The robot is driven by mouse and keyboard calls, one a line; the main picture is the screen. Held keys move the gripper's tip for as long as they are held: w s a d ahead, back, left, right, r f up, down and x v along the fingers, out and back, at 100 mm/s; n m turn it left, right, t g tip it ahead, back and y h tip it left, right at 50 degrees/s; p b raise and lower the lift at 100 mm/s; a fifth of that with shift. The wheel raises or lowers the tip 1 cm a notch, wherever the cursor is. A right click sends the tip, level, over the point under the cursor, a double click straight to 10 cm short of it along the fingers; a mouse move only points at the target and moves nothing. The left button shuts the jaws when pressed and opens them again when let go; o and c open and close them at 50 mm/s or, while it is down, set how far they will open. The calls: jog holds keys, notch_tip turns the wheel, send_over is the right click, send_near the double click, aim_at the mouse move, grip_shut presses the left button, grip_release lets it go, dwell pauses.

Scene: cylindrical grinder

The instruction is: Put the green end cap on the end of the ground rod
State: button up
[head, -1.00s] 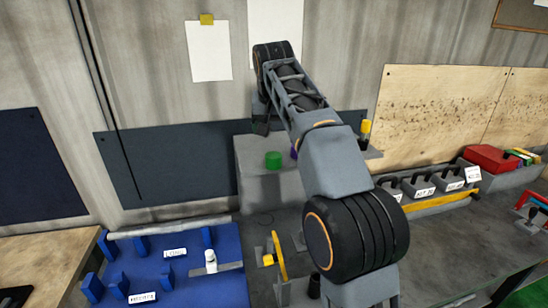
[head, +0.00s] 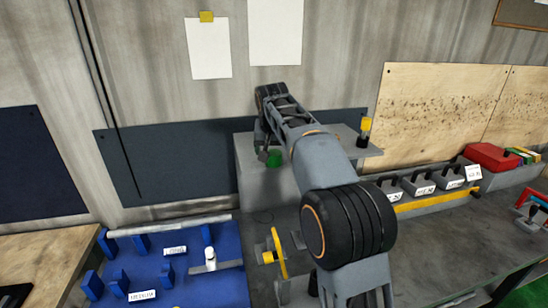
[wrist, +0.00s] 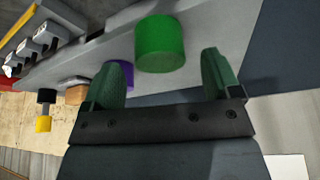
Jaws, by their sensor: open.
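The green end cap (head: 274,159) is a short cylinder on the grey raised block (head: 262,183) by the wall. In the wrist view the green cap (wrist: 160,42) stands just beyond the fingertips, roughly in line with the gap between them. My gripper (wrist: 165,68) is open and empty, with one green finger on each side of the gap. In the head view my gripper (head: 267,148) is beside the cap and partly covers it. A pale grey rod (head: 170,228) lies along the back of the blue fixture (head: 190,288); I cannot tell whether it is the ground rod.
A purple piece (wrist: 119,72) stands close to the green cap, partly behind a finger. A yellow-and-black piece (head: 364,131) stands at the block's right end. Grey bins (head: 420,187) and a red box (head: 490,157) are farther right. The wall is close behind the block.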

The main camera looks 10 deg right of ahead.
jog(key=shift+x, duration=1.25)
jog(key=c, duration=1)
